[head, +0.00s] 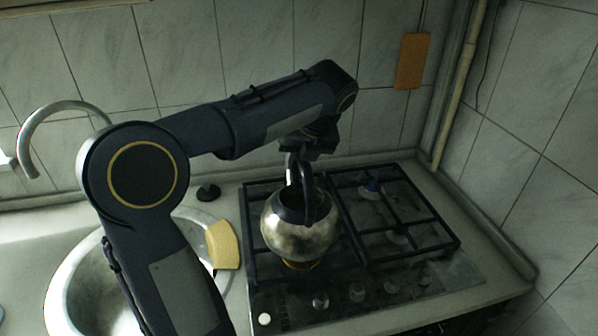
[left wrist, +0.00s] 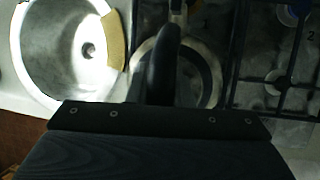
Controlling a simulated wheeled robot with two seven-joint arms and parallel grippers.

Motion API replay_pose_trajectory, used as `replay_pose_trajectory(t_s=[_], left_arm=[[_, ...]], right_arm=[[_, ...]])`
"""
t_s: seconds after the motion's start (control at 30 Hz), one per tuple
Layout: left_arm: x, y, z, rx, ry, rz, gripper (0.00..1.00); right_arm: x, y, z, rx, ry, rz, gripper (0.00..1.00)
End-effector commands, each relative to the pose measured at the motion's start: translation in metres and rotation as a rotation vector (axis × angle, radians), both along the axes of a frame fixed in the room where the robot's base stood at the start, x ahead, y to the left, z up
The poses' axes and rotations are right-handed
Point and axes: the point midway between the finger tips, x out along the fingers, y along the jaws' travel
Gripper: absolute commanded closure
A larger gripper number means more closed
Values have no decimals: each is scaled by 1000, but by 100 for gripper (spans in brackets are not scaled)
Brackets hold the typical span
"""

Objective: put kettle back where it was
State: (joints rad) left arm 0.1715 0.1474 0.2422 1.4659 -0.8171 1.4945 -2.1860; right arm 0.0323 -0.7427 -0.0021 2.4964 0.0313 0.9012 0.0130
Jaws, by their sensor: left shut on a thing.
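The kettle (head: 291,238) is a round, worn metal pot with a dark arched handle, upright over the left part of the gas stove (head: 470,284). My left gripper (head: 300,165) is above it, shut on the kettle's handle. I cannot tell whether the base touches the grate. In the left wrist view, the dark handle and part of the kettle's round rim (left wrist: 218,75) show beyond the gripper housing. My right gripper is not in view.
A round sink (head: 62,290) with a curved faucet (head: 62,105) lies left of the stove. The right-hand grates (head: 400,215) are bare. A tiled wall and pipe (head: 458,90) bound the back right.

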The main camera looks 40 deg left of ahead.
Motion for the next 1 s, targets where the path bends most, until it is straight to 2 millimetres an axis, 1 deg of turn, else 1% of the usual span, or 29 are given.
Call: replay_pose_trajectory(t_s=[0.1, 0.2, 0.33, 0.43, 0.67, 1.0], left_arm=[[8, 2, -9, 0, 0, -1, 100], [6, 2, -22, 0, 0, 0, 100], [7, 2, -34, 0, -1, -1, 100], [7, 2, -37, 0, -3, 0, 100], [7, 1, -38, 0, -4, -1, 100], [7, 2, -46, 1, -2, -1, 100]], right_arm=[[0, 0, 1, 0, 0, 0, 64], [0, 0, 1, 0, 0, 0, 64], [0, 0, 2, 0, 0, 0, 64], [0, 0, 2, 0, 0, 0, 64], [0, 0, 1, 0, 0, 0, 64], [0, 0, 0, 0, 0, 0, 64]])
